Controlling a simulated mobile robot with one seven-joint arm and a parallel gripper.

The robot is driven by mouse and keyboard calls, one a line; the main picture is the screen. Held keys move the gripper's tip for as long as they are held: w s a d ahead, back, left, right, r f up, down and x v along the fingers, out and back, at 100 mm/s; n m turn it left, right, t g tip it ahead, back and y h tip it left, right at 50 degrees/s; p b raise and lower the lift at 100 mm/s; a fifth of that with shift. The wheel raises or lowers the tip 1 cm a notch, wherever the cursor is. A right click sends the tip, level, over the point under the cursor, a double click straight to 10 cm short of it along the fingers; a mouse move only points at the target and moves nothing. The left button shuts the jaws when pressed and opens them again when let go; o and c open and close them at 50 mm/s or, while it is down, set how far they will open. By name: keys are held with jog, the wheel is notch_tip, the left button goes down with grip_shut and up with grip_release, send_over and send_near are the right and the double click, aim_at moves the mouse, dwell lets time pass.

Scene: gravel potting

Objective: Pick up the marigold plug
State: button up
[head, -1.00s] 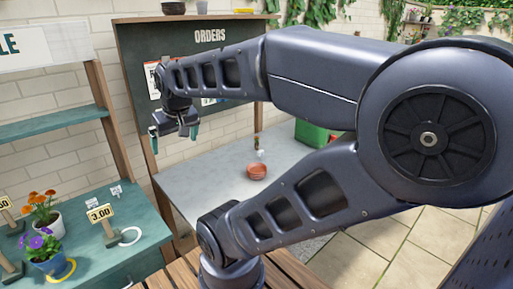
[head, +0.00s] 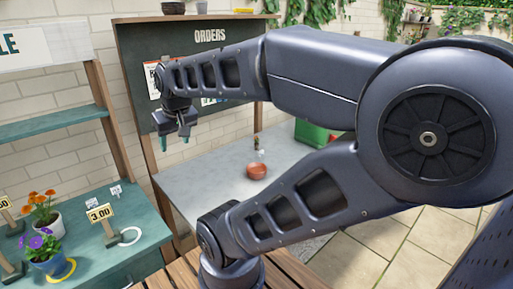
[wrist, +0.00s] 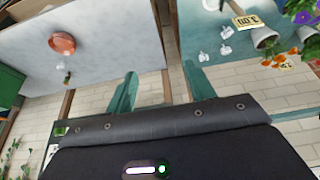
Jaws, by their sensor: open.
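My gripper (head: 175,141) is open and empty, high in front of the order board; its two teal fingers also show in the wrist view (wrist: 163,92). Orange flowers in a white pot (head: 46,222) stand on the teal stall at left.
The terracotta pot (head: 257,171) sits on the grey table (head: 205,182), which is mostly clear. A green crate (head: 311,134) is at its far right. The teal stall (head: 112,254) holds a purple-flowered blue pot (head: 46,261) and price signs. The order board (head: 215,60) rises behind my gripper.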

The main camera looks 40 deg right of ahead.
jog(key=w+d+r+n+g+h, duration=0.1)
jog(key=w+d+n, duration=0.2)
jog(key=w+d, duration=0.65)
jog(key=w+d+n+g+h, duration=0.1)
jog(key=w+d+n+h, duration=0.15)
jog(key=w+d, duration=0.7)
jog(key=n+g, duration=0.3)
jog(key=n, duration=0.8)
send_over(257, 143)
jog(key=a, duration=0.2)
jog(key=shift+h, duration=0.45)
jog(key=f, duration=3.3)
jog(key=shift+w+d+f, duration=0.2)
jog(key=shift+w+f, duration=0.05)
jog(key=shift+w, duration=0.15)
jog(key=shift+x, duration=2.65)
jog(key=shift+a, duration=0.15)
jog(key=c, duration=1)
